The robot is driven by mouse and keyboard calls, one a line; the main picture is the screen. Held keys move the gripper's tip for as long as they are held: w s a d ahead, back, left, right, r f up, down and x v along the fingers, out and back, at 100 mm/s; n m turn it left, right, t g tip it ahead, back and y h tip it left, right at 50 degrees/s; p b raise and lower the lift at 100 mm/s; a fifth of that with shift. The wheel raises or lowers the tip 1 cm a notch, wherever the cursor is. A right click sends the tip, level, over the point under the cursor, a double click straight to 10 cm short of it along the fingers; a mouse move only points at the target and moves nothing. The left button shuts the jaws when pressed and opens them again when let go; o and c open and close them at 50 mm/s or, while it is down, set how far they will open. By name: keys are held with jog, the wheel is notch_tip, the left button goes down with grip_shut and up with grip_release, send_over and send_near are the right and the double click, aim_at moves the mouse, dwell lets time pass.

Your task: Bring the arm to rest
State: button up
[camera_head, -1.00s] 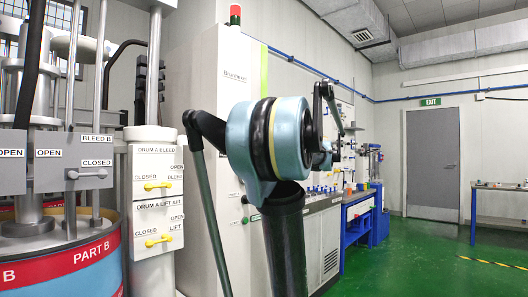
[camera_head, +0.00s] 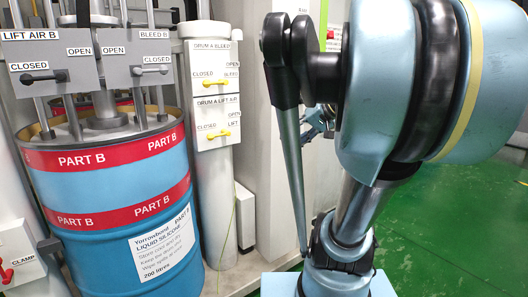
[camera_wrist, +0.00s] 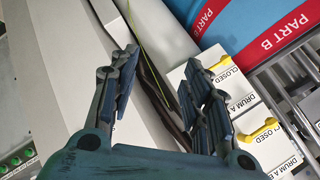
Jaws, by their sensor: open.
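My arm (camera_head: 395,90) fills the right half of the head view, its large blue joint close to the camera. My gripper (camera_wrist: 160,78) shows in the wrist view with its two fingers apart and nothing between them. Behind and below the fingers in that view are a pale cabinet surface (camera_wrist: 65,60) and the drum A panel (camera_wrist: 240,100) with yellow handles. The right finger overlaps that panel in the picture; I cannot tell the gap. In the head view the gripper is mostly hidden behind my arm.
The drum A panel (camera_head: 215,95) with two yellow handles is mounted on a white post (camera_head: 215,200). Green floor (camera_head: 450,240) is open at right.

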jog(key=s+d+f+g+h, duration=0.1)
jog(key=s+d+f+h, duration=0.3)
jog(key=s+f, duration=0.3)
jog(key=s+d+f+g+h, duration=0.2)
jog(key=s+d+f+h, duration=0.2)
jog(key=s+f, duration=0.4)
notch_tip(320, 180, down, 7)
jog(key=shift+s+d+f, duration=0.1)
jog(key=shift+s+d, duration=0.2)
jog(key=shift+d, duration=0.15)
jog(key=shift+w+f, duration=0.15)
jog(key=shift+w, duration=0.3)
dwell(0.9)
jog(key=shift+c, duration=0.6)
